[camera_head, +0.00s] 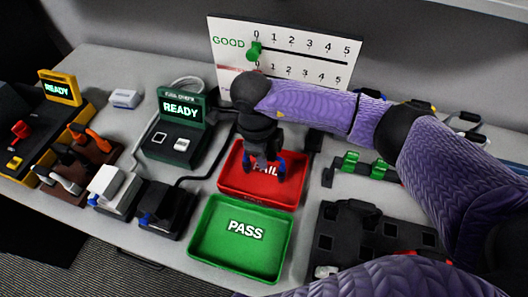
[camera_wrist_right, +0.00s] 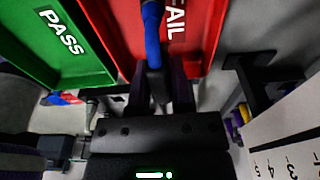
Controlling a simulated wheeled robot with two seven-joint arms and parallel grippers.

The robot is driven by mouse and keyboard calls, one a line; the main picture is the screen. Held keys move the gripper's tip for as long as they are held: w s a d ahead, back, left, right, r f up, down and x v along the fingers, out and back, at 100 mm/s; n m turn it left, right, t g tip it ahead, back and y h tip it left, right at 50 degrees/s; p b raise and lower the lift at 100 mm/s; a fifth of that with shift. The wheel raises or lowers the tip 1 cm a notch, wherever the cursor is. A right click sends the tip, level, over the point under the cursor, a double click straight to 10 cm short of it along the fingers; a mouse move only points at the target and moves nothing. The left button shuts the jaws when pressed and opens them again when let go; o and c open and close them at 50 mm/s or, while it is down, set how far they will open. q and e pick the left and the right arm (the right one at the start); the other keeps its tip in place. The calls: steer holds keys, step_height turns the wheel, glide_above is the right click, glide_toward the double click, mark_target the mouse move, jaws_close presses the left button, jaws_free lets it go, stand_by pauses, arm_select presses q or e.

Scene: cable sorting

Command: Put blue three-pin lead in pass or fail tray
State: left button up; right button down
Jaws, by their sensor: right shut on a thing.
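My right gripper (camera_head: 264,156) is over the red FAIL tray (camera_head: 257,196), pointing down. It is shut on the blue three-pin lead (camera_wrist_right: 152,38), whose blue parts (camera_head: 282,166) show on both sides of the fingers. In the right wrist view the gripper (camera_wrist_right: 156,92) has the lead between its fingers, with the red FAIL tray (camera_wrist_right: 198,38) behind it. I cannot tell whether the lead touches the tray floor. The green PASS tray (camera_head: 212,254) stands in front of the FAIL tray and looks empty. My left gripper is out of view.
A green tester (camera_head: 182,142) reading READY stands left of the trays, with black and white connector blocks (camera_head: 164,210) in front. A scoreboard (camera_head: 285,55) stands behind. A black rack (camera_head: 372,235) and green clips (camera_head: 350,161) are at the right. A yellow tester (camera_head: 61,88) is far left.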

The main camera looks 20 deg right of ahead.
steer(key=shift+f, duration=0.2)
jaws_free()
steer(key=shift+r+p, duration=1.95)
steer(key=shift+r, duration=0.75)
steer(key=shift+r+p, duration=1)
steer(key=shift+r, duration=0.4)
